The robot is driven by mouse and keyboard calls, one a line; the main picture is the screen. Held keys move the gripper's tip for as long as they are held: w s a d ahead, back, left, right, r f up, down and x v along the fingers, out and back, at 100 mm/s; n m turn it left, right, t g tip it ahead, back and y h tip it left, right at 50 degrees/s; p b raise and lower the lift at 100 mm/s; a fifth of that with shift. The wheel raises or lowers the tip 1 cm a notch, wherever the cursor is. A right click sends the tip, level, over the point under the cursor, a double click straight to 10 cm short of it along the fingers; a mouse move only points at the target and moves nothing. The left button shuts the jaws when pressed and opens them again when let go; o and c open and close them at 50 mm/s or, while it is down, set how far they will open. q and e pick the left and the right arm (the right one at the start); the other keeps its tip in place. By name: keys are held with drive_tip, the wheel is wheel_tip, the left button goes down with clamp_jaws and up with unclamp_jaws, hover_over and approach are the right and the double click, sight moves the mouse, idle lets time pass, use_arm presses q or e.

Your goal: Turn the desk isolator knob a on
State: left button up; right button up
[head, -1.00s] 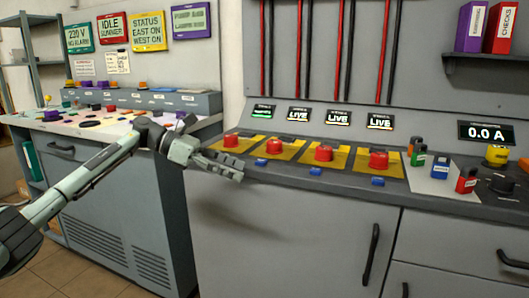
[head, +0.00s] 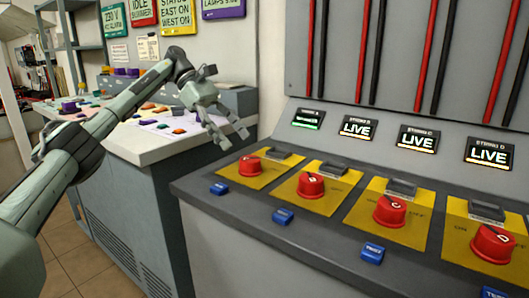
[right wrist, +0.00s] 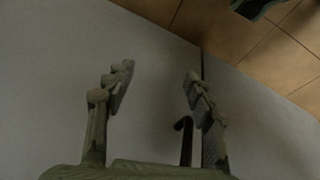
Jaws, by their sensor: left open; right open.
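The desk isolator knob a (head: 250,165) is the red, leftmost knob of the row, on a yellow plate (head: 232,173). Its exact pointer direction is too small to tell. The display above it (head: 308,119) shows small green text, unlike its neighbours, which read LIVE. My left gripper (head: 234,138) is open and empty, left of and above the knob in the picture, fingers pointing down to the right, apart from it. My right gripper (right wrist: 158,76) shows only in the right wrist view, open and empty, in front of a grey cabinet face.
Similar red knobs B (head: 311,185), C (head: 390,210) and D (head: 493,243) continue to the right on yellow plates. Blue tags (head: 219,188) line the desk's front edge. A second, cluttered console (head: 150,149) stands behind my left arm. Red and black cables run up the back panel.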

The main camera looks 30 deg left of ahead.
sight(250, 158)
use_arm(q)
drive_tip(key=x, duration=0.7)
drive_tip(key=shift+s+d+f, duration=0.15)
drive_tip(key=shift+d+f, duration=0.05)
drive_tip(key=shift+d, duration=0.1)
use_arm(e)
drive_tip(key=shift+s+r, duration=0.15)
drive_tip(key=shift+r, duration=0.3)
use_arm(q)
drive_tip(key=shift+c, duration=0.2)
drive_tip(key=c, duration=1.1)
